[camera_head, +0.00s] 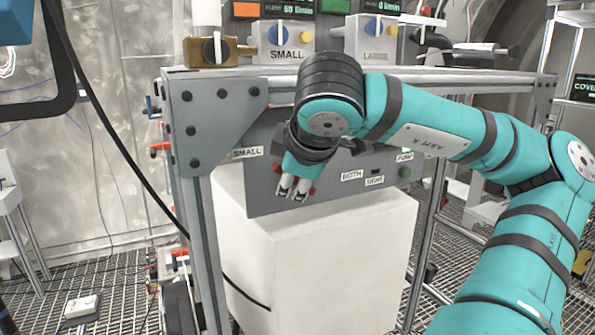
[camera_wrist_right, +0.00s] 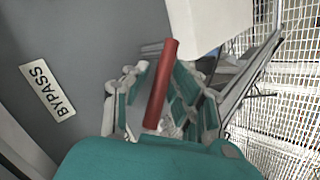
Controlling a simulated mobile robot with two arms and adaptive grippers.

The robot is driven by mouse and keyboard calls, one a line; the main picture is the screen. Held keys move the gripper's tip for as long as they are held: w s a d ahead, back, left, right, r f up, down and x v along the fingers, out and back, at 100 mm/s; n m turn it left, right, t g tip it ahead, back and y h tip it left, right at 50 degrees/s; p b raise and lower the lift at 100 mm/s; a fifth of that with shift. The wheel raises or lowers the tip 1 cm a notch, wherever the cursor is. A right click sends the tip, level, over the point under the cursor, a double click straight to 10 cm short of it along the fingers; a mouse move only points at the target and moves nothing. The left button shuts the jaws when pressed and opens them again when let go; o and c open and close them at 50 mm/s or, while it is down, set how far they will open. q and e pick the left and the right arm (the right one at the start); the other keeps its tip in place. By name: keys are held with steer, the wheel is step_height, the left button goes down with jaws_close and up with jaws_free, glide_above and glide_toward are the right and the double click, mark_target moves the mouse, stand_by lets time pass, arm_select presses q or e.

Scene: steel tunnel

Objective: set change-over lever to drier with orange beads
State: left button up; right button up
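A red lever handle (camera_wrist_right: 160,84) stands between the fingers of my right gripper (camera_wrist_right: 158,80) in the right wrist view, with gaps beside it. My right gripper (camera_head: 293,188) is open around the handle, pointing down in front of the grey panel (camera_head: 262,200) in the head view. Small red parts show beside the gripper there; the wrist hides most of the lever. A BYPASS label (camera_wrist_right: 47,90) is on the panel in the wrist view. I see no orange beads in either view. My left gripper is not in view.
The panel bears SMALL (camera_head: 247,153), BOTH (camera_head: 352,175) and other labels. A metal frame post (camera_head: 204,250) stands left of the panel. A black cable (camera_head: 110,130) hangs farther left.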

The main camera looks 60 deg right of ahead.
steer(key=v, duration=1.2)
stand_by(0.3)
